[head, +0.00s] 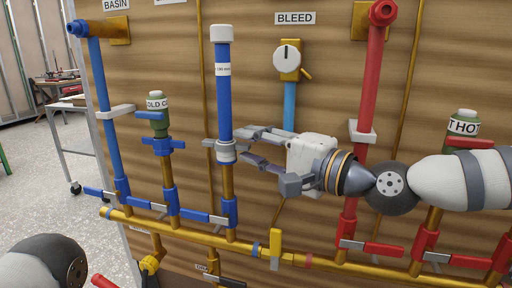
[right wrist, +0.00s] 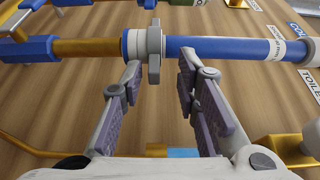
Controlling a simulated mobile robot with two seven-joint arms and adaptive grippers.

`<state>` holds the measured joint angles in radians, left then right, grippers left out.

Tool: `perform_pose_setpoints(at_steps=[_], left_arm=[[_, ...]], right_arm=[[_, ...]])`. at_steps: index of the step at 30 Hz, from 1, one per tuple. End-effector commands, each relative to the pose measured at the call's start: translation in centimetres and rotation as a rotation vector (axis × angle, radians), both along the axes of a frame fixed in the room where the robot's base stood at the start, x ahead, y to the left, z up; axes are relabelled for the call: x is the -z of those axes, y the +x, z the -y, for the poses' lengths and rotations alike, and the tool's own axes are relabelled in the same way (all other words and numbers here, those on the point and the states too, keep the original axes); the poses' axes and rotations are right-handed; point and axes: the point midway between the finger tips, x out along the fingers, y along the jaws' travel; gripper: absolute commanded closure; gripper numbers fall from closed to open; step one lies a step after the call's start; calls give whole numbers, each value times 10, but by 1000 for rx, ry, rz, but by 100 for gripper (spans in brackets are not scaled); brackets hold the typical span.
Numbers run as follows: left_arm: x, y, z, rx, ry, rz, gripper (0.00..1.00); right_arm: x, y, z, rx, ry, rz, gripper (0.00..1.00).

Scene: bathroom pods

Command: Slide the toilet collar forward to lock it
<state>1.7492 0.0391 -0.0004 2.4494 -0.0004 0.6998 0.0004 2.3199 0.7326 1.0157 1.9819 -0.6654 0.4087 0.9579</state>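The toilet collar (head: 226,152) is a pale grey-white ring around an upright blue pipe (head: 224,105) with a white cap and a label. A small grey tab sticks out at its left. In the right wrist view the collar (right wrist: 134,44) sits beside a grey flange (right wrist: 154,46), between the blue pipe and a brass pipe. My right gripper (head: 250,146) comes in from the right, its fingers pointing at the pipe near the collar. In the right wrist view the gripper (right wrist: 160,68) is open and empty, its fingertips spread close to the pipe. Contact is unclear. My left gripper is out of view.
A cold valve (head: 158,120) stands left of the pipe. A bleed dial (head: 288,58) is above my right gripper, and a red pipe (head: 368,110) is behind my right arm. A brass manifold (head: 190,235) runs below. Open floor lies left.

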Motion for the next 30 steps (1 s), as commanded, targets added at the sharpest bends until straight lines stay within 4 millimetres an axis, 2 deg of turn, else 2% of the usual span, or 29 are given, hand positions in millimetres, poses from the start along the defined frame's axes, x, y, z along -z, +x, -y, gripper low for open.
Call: perform_pose_setpoints(at_steps=[4,10,15,19,27,29,30], left_arm=[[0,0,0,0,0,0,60],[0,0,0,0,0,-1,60],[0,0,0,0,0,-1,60],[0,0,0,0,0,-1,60],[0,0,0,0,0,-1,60],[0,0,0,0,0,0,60],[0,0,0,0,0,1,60]], right_arm=[[0,-11,14,2,1,-2,71],[-1,-46,57,5,4,1,71],[-1,-69,83,4,3,1,71],[-1,-77,91,1,1,2,71],[0,-78,91,-1,-1,1,71],[8,-79,87,-7,-10,-14,71],[22,-81,81,-17,-27,-40,71]])
